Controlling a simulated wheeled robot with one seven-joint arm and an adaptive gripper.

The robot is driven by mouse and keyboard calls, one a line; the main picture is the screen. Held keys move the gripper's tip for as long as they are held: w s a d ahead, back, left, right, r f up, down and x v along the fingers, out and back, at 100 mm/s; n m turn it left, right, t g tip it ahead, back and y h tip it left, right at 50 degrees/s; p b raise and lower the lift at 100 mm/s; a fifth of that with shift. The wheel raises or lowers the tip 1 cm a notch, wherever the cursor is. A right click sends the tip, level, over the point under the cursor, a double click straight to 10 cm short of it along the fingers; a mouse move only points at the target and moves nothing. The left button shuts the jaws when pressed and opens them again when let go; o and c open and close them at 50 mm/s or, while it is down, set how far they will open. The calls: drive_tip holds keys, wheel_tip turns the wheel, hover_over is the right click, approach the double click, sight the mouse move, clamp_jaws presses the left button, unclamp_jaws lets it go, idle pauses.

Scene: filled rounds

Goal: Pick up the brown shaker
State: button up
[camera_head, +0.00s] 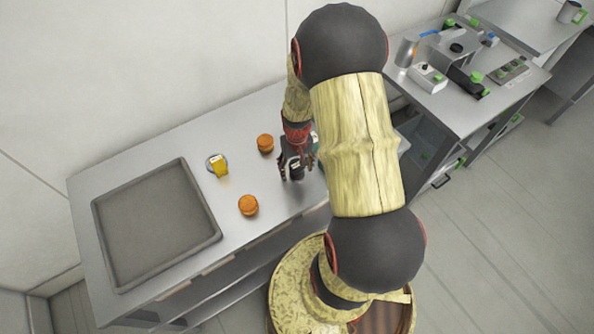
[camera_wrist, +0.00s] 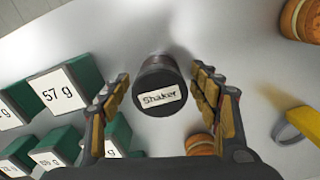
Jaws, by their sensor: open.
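The shaker (camera_wrist: 158,84) is a dark, nearly black-brown round container with a white label reading "Shaker". It stands on the light counter (camera_wrist: 230,60) in the wrist view. My gripper (camera_wrist: 162,92) is open, with one finger on each side of the shaker. Gaps show between the fingers and the shaker in the picture, and I cannot tell how far its body lies between them. In the head view my gripper (camera_head: 293,168) is low over the counter, where my arm and fingers make the shaker hard to pick out.
Several green boxes with gram labels (camera_wrist: 66,92) stand close left of my gripper. Orange round items (camera_head: 265,143) (camera_head: 248,205) and a yellow item (camera_head: 220,170) lie to the left. A grey tray (camera_head: 110,262) fills the counter's left end. Other equipment (camera_head: 428,77) stands behind, right.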

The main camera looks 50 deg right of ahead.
drive_tip(key=c, duration=1.3)
